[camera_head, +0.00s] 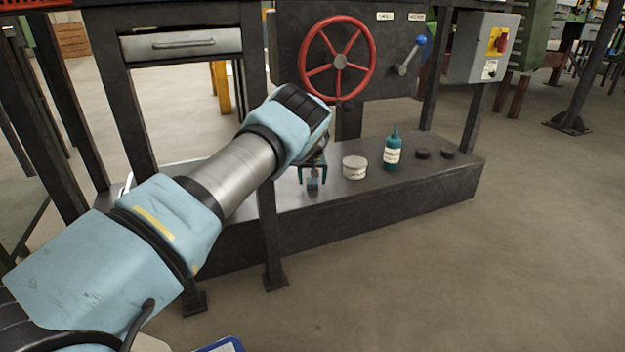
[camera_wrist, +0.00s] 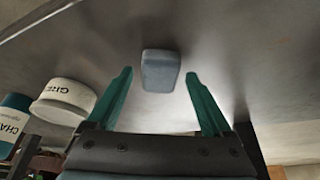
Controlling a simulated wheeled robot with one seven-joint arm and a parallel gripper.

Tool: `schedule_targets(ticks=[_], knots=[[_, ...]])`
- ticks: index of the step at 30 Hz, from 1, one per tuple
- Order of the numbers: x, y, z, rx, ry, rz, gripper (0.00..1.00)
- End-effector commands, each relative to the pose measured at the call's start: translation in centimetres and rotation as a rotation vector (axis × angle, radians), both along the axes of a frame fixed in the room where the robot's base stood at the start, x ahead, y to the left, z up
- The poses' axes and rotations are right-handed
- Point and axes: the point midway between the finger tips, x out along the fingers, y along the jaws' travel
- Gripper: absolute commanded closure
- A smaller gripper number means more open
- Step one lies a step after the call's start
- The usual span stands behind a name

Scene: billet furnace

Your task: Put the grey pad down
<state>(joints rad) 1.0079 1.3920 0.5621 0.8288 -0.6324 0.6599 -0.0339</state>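The grey pad (camera_wrist: 161,70) is a small blue-grey block. In the wrist view it lies on the dark metal surface (camera_wrist: 235,55), between and just beyond the tips of my gripper's green fingers. There is a gap on both sides of it, so the fingers do not appear to touch it. My gripper (camera_head: 312,176) is open and points down at the low dark bench (camera_head: 375,205). In the head view the pad (camera_head: 313,185) shows small, at the fingertips and partly hidden by them.
A white round tin (camera_head: 354,168) stands right of my gripper, then a teal bottle (camera_head: 392,152) and two dark pucks (camera_head: 423,154). A red handwheel (camera_head: 339,62) and a blue-knobbed lever (camera_head: 411,56) are behind. A frame leg (camera_head: 268,235) stands close to my arm.

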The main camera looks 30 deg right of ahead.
Motion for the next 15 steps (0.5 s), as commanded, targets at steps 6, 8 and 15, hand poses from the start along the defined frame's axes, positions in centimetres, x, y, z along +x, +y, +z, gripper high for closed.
schedule_targets(ticks=[6,8,15], knots=[[0.0,0.0,0.2,0.000,0.000,0.000,0.16],[0.0,0.0,0.6,0.000,0.000,-0.001,0.16],[-1.3,0.8,4.8,-0.002,0.001,0.003,0.16]])
